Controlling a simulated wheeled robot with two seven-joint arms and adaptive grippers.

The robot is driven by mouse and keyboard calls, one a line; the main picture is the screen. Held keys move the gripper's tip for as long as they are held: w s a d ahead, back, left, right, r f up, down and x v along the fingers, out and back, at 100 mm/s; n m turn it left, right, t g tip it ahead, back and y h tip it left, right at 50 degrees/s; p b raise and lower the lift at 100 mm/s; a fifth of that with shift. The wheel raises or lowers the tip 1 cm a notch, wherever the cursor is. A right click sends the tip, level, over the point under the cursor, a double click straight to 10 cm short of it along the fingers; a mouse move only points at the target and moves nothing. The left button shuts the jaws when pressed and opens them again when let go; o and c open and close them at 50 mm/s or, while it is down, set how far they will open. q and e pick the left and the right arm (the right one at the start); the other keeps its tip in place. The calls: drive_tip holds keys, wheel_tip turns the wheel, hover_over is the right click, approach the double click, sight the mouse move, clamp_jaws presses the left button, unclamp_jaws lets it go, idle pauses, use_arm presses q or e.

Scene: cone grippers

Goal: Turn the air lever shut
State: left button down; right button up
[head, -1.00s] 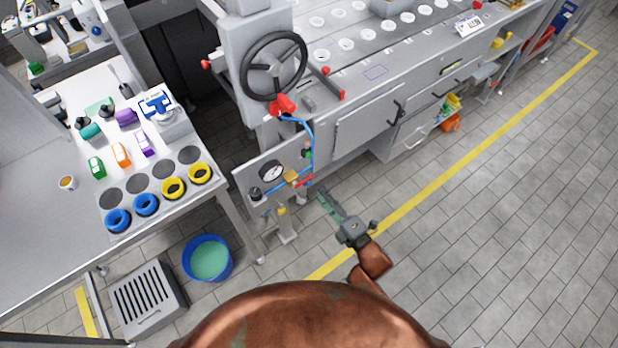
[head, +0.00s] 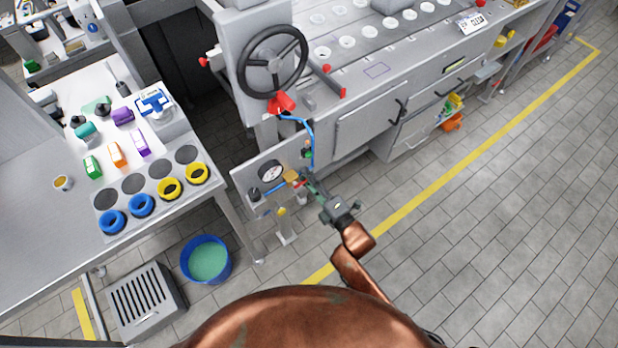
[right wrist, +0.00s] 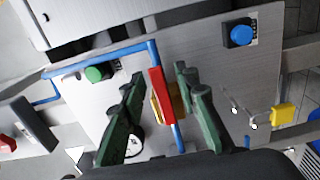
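The air lever is a red bar (right wrist: 157,92) on a brass valve (right wrist: 174,101) in a blue air pipe (right wrist: 152,52). In the right wrist view it lies roughly in line with the pipe. In the head view the brass valve (head: 291,176) sits on the grey panel below the handwheel, and the red lever (head: 299,184) shows small beside my right gripper (head: 310,183). In the right wrist view my right gripper (right wrist: 158,78) is open, its green fingers on either side of the lever, with gaps visible. Whether a finger touches it I cannot tell. My left gripper is not in view.
A pressure gauge (head: 270,171) is close left of the valve, partly hidden by a finger in the right wrist view. A green button (right wrist: 97,74) and a blue knob (right wrist: 239,34) stick out nearby. A blue bucket (head: 206,260) stands on the floor. Floor to the right is clear.

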clamp_jaws()
drive_tip(key=shift+d, duration=0.1)
